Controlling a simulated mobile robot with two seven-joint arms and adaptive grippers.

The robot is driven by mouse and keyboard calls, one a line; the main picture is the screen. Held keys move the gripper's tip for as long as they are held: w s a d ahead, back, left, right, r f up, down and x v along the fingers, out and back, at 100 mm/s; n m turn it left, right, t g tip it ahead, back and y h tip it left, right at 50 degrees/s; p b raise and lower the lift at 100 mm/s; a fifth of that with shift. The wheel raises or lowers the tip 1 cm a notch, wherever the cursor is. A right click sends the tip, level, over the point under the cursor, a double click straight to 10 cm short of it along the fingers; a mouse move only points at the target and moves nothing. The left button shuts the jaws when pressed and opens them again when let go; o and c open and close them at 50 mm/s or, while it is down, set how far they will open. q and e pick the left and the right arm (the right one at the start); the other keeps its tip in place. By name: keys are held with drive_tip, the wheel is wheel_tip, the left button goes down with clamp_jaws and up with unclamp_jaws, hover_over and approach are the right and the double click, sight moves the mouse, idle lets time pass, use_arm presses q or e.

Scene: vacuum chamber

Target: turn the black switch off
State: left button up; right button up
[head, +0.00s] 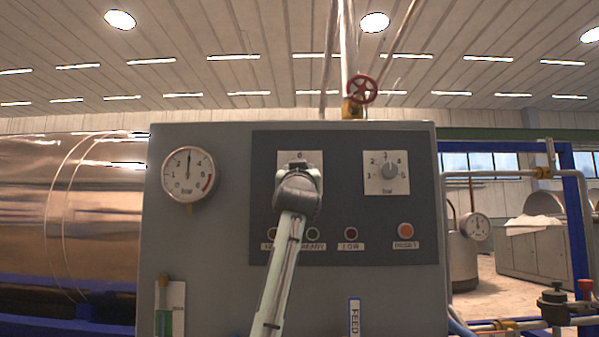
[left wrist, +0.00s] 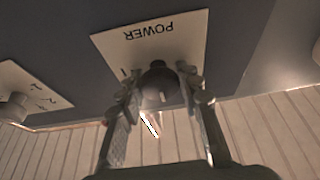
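The black switch (left wrist: 155,82) is a round knob with a white mark, on a pale plate labelled POWER (left wrist: 150,33), which appears upside down in the left wrist view. In the head view the top of the plate (head: 300,156) shows with a 0, and my gripper hides the switch. My left gripper (left wrist: 156,76) is at the switch, one finger on each side of it. The fingers look open, and I cannot tell whether either touches the knob. In the head view my left gripper (head: 299,178) is seen from behind, its fingertips hidden. My right gripper is not in view.
The grey cabinet carries a gauge (head: 189,174), a bar dial (head: 388,171), lamps and an orange RESET button (head: 405,230). The dial also shows in the left wrist view (left wrist: 14,107). A red valve wheel (head: 362,89) stands above. A metal tank (head: 70,215) is at the left.

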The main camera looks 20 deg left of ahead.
use_arm(q)
drive_tip(key=o, duration=0.4)
drive_tip(key=v, duration=1.2)
